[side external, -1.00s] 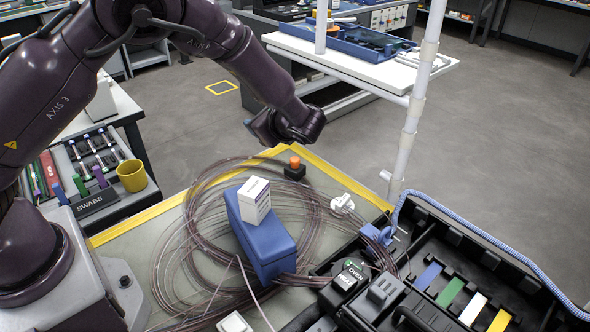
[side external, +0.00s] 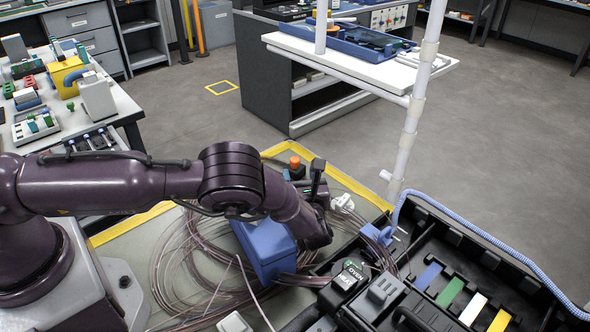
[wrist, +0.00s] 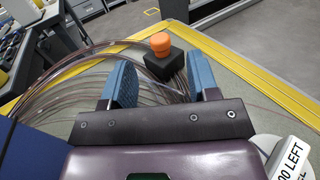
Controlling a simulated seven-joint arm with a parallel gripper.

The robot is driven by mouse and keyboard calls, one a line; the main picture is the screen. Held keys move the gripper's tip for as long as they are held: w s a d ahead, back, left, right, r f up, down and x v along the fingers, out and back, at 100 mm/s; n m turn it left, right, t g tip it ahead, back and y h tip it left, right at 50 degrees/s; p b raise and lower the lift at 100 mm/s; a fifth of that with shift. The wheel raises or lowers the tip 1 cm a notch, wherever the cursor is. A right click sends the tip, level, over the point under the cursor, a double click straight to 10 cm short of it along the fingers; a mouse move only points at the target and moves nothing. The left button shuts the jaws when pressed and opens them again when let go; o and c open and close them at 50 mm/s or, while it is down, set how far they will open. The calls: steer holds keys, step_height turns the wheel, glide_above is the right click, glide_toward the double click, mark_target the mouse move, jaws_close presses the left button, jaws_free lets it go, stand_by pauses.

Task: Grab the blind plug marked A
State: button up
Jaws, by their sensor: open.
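I cannot read a mark A on anything, so I cannot tell for sure which thing is the blind plug. A small black block with an orange round top (side external: 295,167) stands on the mat near its yellow back edge. It also shows in the wrist view, where the orange top (wrist: 160,43) sits upright on the block. My gripper (wrist: 159,60) is open, its two blue-padded fingers apart and nothing held. The block lies beyond the fingertips, between them in the picture and apart from them. In the side view my wrist hides most of the gripper.
A blue case (side external: 265,248) stands among loose coiled fibres (side external: 200,265), partly behind my arm. A white fitting (side external: 342,202) lies right of my wrist. An open black case (side external: 470,262) fills the right. A white label reading "00 LEFT" (wrist: 293,158) shows at lower right.

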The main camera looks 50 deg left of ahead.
mark_target(296, 163)
steer(key=x, duration=0.5)
steer(key=shift+c, duration=0.5)
steer(key=c, duration=0.9)
